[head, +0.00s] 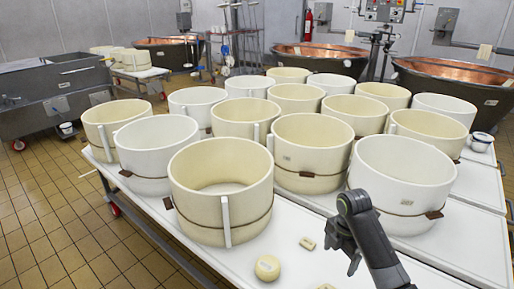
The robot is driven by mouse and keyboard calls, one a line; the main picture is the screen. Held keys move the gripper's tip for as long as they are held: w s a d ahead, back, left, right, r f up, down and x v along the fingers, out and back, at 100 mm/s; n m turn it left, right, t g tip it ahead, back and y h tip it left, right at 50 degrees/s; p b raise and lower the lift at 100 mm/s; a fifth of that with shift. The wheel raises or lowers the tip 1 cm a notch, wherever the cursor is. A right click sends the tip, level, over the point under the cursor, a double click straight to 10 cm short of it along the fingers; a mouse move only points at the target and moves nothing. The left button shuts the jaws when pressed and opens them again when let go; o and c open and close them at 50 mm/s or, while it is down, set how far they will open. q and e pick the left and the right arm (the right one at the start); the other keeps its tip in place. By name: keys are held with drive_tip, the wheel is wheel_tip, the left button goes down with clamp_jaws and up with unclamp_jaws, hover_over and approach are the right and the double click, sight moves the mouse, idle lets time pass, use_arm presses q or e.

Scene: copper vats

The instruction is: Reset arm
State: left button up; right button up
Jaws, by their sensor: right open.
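My right gripper (344,246) hangs over the near part of the white table (468,236), in front of a white mould in the near row. It is open and I see nothing between its fingers. My right arm comes in from the bottom right. My left gripper is not in the head view.
Several cream and white round moulds (221,187) with brown straps fill the table. A small round cheese-like piece (267,268) and a small block (307,243) lie near the front edge. Copper vats (320,58) stand behind.

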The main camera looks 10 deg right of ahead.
drive_tip(key=s+a+f+m+t, duration=0.1)
drive_tip(key=s+f+m, duration=0.35)
drive_tip(key=s, duration=0.25)
drive_tip(key=s+a+f+m+t, duration=0.1)
drive_tip(key=s+f+m, duration=0.2)
drive_tip(key=s+m, duration=0.35)
drive_tip(key=s+r+m+t+h, duration=0.2)
drive_tip(key=s+r+m, duration=0.1)
drive_tip(key=s+m, duration=1.05)
drive_tip(key=s+d+f+n+g, duration=0.1)
drive_tip(key=s+f+n+g, duration=0.15)
drive_tip(key=f, duration=2.15)
drive_tip(key=s+a+f+y, duration=0.1)
drive_tip(key=s+f, duration=1.4)
drive_tip(key=shift+s+a+f+p, duration=0.2)
drive_tip(key=shift+s+p, duration=0.1)
drive_tip(key=shift+p, duration=0.15)
